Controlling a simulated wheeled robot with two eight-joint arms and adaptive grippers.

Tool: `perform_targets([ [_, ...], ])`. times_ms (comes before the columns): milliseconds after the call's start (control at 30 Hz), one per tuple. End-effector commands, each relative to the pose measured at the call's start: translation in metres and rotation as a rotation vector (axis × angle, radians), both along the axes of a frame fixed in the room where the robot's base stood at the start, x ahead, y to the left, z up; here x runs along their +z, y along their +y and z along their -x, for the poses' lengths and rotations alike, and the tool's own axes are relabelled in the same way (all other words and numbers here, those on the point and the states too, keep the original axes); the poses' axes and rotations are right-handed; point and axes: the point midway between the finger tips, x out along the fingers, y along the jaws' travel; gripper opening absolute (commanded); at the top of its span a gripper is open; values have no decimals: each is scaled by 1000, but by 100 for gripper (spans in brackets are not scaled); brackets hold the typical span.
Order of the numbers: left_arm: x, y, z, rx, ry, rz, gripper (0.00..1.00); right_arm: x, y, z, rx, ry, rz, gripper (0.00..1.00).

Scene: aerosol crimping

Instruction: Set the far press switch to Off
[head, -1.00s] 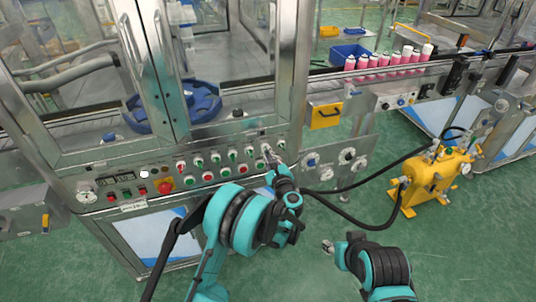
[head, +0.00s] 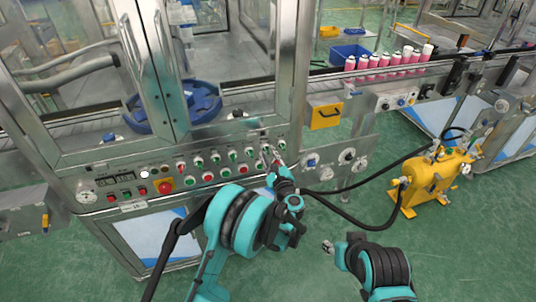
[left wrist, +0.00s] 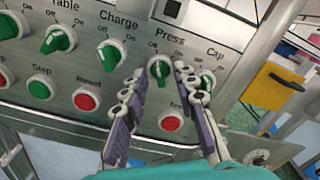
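The Press switch (left wrist: 160,70) is a green knob on a white ring, under the label "Press", with "Off" at its upper left and "On" at its upper right. Its handle looks near upright; its exact setting is unclear. My left gripper (left wrist: 163,76) has its fingers apart, one on each side of this knob; I cannot tell whether they touch it. In the head view my left gripper (head: 268,157) is at the panel's right end and largely hides the knob. My right gripper (head: 328,246) is over the floor, away from the panel; its opening is too small to judge.
Beside it are the Charge switch (left wrist: 111,54) and the Cap switch (left wrist: 205,82), partly behind a finger. A red button (left wrist: 171,122) sits below. A yellow box (head: 325,115) and a yellow pump unit (head: 430,180) with black hoses stand to the right.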

Motion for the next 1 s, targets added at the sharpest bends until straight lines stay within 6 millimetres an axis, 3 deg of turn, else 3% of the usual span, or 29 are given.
perform_targets([
  [300, 0, -22, 64, -4, 0, 0, 28, 0, 0, 0, 0, 0, 0, 41],
  [500, 0, -31, 95, -1, 0, 0, 28, 0, 0, 0, 0, 0, 0, 41],
  [700, 0, -34, 105, 1, 0, 0, 28, 0, 0, 0, 0, 0, 0, 41],
  [1000, 0, -34, 106, 1, 0, 0, 28, 0, 0, 0, 0, 0, 0, 41],
])
